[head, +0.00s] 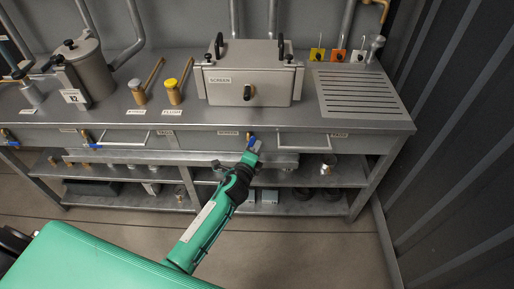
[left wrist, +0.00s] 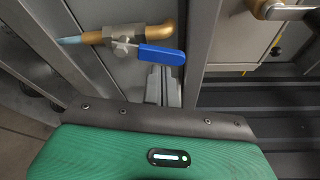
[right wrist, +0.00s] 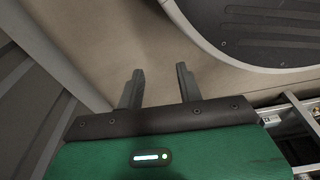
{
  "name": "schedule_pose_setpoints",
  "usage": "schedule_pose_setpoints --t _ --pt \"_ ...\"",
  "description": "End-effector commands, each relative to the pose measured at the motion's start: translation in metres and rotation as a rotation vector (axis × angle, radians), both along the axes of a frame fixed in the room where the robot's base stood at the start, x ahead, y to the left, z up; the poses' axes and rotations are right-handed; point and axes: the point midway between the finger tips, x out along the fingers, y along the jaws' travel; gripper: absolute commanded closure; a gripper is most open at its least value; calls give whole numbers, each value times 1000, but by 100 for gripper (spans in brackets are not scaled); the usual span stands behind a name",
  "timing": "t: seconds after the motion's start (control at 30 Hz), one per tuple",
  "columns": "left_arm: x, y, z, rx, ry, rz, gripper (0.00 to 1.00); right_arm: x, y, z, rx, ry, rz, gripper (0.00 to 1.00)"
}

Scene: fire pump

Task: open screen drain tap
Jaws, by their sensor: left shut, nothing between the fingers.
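The screen drain tap (head: 251,138) is on the bench front below the box labelled SCREEN (head: 235,92). In the left wrist view it is a brass pipe (left wrist: 160,31) with a metal valve body and a blue lever (left wrist: 163,55). The lever lies roughly along the pipe. My left gripper (head: 252,153) is just below the tap in the head view. In the left wrist view its fingers (left wrist: 164,72) are together and empty, with their tips close to the lever; contact cannot be told. My right gripper (right wrist: 158,72) is open and empty over the floor.
Bench-front rails stand on either side, one at the right (head: 303,139) and one at the left (head: 120,144). Lower shelves (head: 315,176) hold several items. A ribbed dark wall (head: 450,150) closes the right side. The floor (head: 310,245) before the bench is clear.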

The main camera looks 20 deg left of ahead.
Motion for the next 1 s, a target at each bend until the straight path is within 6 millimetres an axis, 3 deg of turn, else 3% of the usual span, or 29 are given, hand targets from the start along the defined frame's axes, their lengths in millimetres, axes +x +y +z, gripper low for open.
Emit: schedule_pose_setpoints --t 0.13,0.57,1.0 --pt "0 1 -1 -20 -6 0 100 3 1 1 -1 3 0 64" --pt "-3 10 4 -195 -56 1 100 33 13 52 14 -9 -9 64" --pt "-4 13 7 -198 -57 0 100 30 12 47 12 -6 -8 64"
